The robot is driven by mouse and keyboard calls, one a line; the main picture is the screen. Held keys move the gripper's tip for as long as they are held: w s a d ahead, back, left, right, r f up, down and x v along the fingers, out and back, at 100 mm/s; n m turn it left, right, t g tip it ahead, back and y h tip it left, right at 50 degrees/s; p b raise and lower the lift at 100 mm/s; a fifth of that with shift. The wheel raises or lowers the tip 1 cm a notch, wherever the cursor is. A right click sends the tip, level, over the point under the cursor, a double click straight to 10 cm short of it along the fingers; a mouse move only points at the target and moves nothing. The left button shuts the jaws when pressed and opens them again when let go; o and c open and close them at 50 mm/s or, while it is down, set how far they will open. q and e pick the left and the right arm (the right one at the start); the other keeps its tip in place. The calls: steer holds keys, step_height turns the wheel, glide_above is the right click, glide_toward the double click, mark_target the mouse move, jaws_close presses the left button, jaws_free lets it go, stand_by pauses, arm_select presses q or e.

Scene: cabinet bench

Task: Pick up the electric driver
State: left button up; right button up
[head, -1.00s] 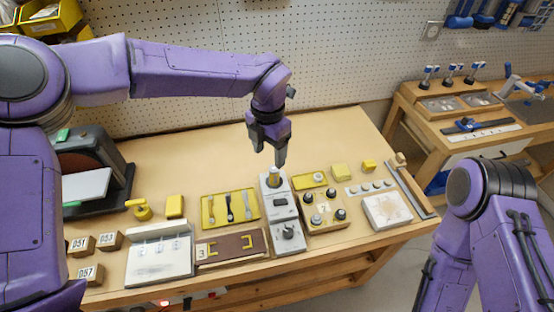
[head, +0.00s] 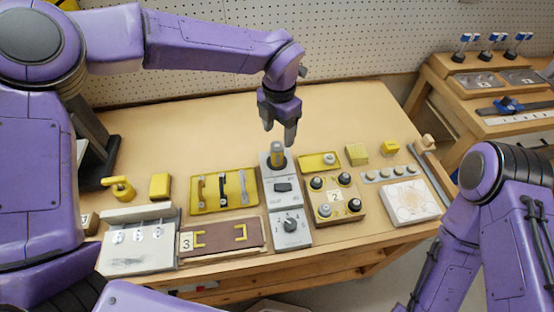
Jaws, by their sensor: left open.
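What looks like the electric driver (head: 277,154), an upright yellow and grey cylinder, stands in a round socket at the back of a grey block (head: 289,226) near the middle of the bench. My left gripper (head: 279,136) is open and points down just above and behind the driver's top. Its fingertips are close to the driver in the picture; I cannot tell whether they touch it. Nothing is between the fingers. My right arm (head: 482,185) comes in at the lower right, and its gripper is out of view.
A yellow tray with tools (head: 225,205) lies left of the grey block, and a wooden box with knobs (head: 350,214) lies right. Small yellow blocks (head: 357,150) stand further right. The back of the bench (head: 180,130) is clear, up to a pegboard wall.

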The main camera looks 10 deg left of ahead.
mark_target(277, 154)
arm_select(q)
steer(key=f+p, duration=0.1)
steer(key=f, duration=0.5)
steer(key=f+p, duration=0.1)
steer(key=f, duration=0.2)
steer(key=shift+s+a+p, duration=0.15)
steer(key=shift+s+p, duration=0.1)
steer(key=shift+p, duration=0.05)
steer(key=shift+f, duration=0.2)
jaws_close()
step_height(277, 154, up, 10)
steer(key=shift+r+b, duration=0.1)
steer(key=shift+b, duration=0.95)
